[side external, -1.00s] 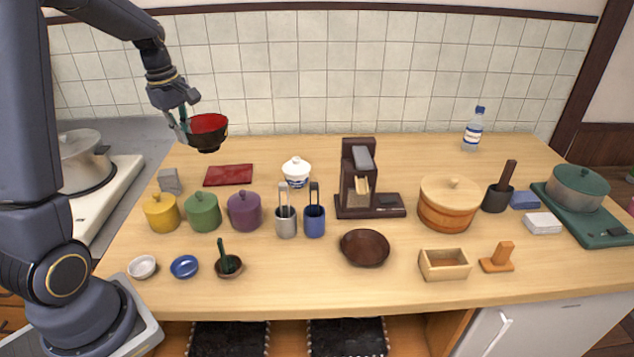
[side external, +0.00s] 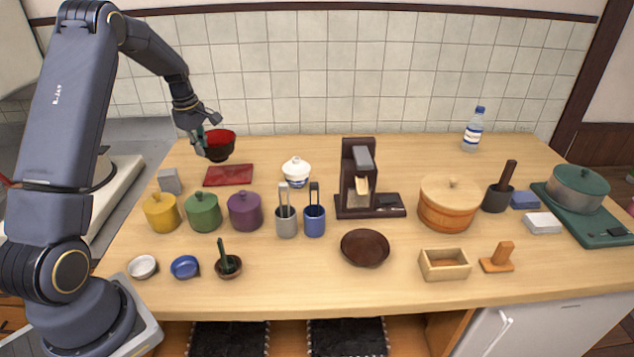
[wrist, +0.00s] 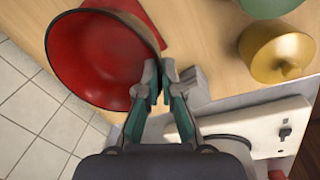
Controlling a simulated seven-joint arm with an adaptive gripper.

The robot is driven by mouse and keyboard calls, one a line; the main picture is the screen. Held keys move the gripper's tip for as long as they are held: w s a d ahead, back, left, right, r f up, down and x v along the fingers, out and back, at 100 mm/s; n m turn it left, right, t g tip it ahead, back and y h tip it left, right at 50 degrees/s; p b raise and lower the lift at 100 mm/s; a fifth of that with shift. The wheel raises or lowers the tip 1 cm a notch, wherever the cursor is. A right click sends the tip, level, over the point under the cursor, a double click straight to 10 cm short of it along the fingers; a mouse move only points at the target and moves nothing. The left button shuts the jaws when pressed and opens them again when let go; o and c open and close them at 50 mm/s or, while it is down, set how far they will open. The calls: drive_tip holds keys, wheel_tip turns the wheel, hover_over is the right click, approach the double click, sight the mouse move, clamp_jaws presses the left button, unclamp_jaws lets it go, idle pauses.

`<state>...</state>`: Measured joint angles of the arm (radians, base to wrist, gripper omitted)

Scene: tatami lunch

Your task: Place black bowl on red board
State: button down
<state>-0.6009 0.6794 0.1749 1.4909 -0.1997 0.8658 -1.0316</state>
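The black bowl (side external: 218,153), black outside and red inside, is held at its left rim by my gripper (side external: 200,141). It is low over the back left of the counter, just behind the red board in the side view; I cannot tell whether its base touches anything. In the wrist view the bowl (wrist: 98,60) fills the upper left and its rim meets my nearly closed fingertips (wrist: 162,82). The red board (side external: 229,175) lies flat and empty on the counter. A strip of the board (wrist: 152,22) shows beyond the bowl in the wrist view.
A grey block (side external: 169,181) stands left of the board. Yellow (side external: 161,211), green (side external: 203,211) and purple (side external: 244,210) lidded pots stand in front of it. A white lidded bowl (side external: 297,171) is to its right. The tiled wall (side external: 300,80) is close behind.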

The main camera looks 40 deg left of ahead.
drive_tip(key=w+f, duration=0.1)
drive_tip(key=w+a+f, duration=0.1)
drive_tip(key=f, duration=0.1)
drive_tip(key=w+a+f, duration=0.1)
drive_tip(key=f, duration=0.1)
drive_tip(key=shift+w, duration=0.1)
drive_tip(key=shift+a+f, duration=0.1)
drive_tip(key=shift+f, duration=1.4)
drive_tip(key=c, duration=1.8)
unclamp_jaws()
drive_tip(key=shift+f, duration=0.15)
drive_tip(key=o, duration=0.5)
